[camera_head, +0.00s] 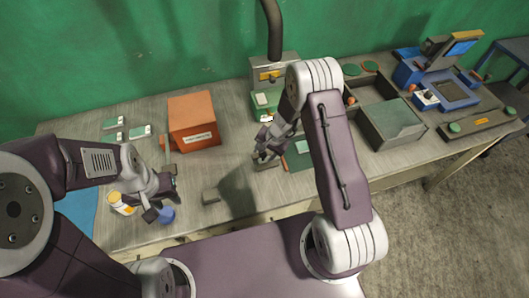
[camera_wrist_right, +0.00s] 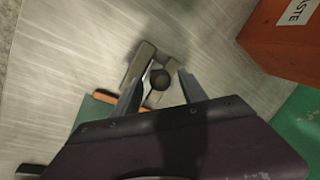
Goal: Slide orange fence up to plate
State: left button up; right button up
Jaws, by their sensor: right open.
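The orange fence (camera_head: 284,163) shows as a thin orange strip at the left edge of a green mat (camera_head: 296,160), mostly hidden by my right gripper and arm. In the right wrist view an orange strip (camera_wrist_right: 103,97) runs behind my left-hand finger. My right gripper (camera_head: 266,156) is open, low over the table. In its wrist view the fingers (camera_wrist_right: 159,95) stand on either side of a dark round knob (camera_wrist_right: 160,80), beside grey bars (camera_wrist_right: 138,64). Contact cannot be told. A pale plate (camera_head: 302,147) lies on the mat.
An orange waste box (camera_head: 193,118) stands left of my right gripper. A green-grey machine (camera_head: 270,75) stands behind; a divided tray (camera_head: 368,93) is at right.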

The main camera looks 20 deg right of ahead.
grip_shut()
dwell(1.3)
